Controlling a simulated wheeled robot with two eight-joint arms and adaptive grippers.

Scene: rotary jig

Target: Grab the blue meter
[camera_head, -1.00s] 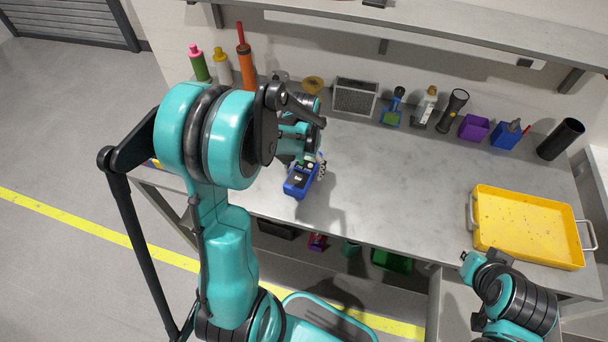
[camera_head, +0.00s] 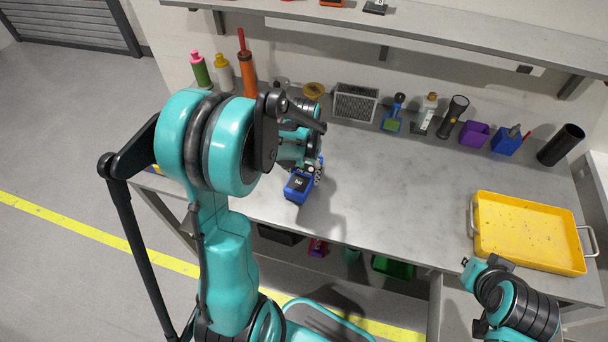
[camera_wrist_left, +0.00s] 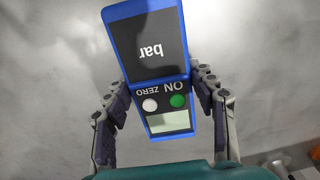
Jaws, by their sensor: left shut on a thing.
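The blue meter (camera_head: 299,187) is at the workbench's front edge, left of the middle, in the head view. In the left wrist view the blue meter (camera_wrist_left: 150,50) shows a dark face marked "bar", a white and a green button and a pale display. My left gripper (camera_head: 315,170) is shut on the meter; in the left wrist view its two fingers (camera_wrist_left: 160,103) press on both sides of it. Whether the meter touches the bench is hard to tell. My right gripper (camera_head: 468,268) is at the lower right, below the yellow tray, and its fingers are too small to judge.
The grey workbench (camera_head: 390,195) is clear in the middle. A yellow tray (camera_head: 478,205) lies at the right. Along the back stand a grey mesh box (camera_head: 355,104), a flashlight (camera_head: 453,116), a purple bin (camera_head: 474,134), a blue bin (camera_head: 505,141) and a black cylinder (camera_head: 561,145).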

